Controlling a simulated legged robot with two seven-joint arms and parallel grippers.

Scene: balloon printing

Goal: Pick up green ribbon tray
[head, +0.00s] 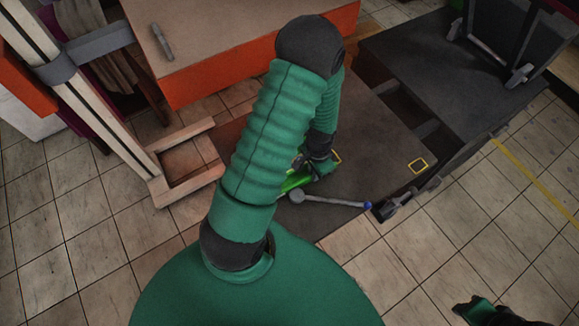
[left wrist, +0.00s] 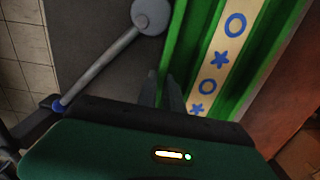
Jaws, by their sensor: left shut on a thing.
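The green ribbon tray (left wrist: 178,45) shows in the left wrist view as a green trough holding a tan ribbon with blue circles and stars. My left gripper (left wrist: 162,92) is shut on the tray's near side wall. In the head view my left gripper (head: 308,172) is partly hidden behind the arm. A dark green part at the lower right edge of the head view looks like my right gripper (head: 488,312); its jaws cannot be made out.
A dark platform (head: 375,135) lies under the tray area. A grey lever with a blue tip (head: 335,201) lies close to the tray and also shows in the left wrist view (left wrist: 105,60). An orange-edged table (head: 235,72) stands behind, with a wooden frame (head: 185,160) at left. Tiled floor is open at right.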

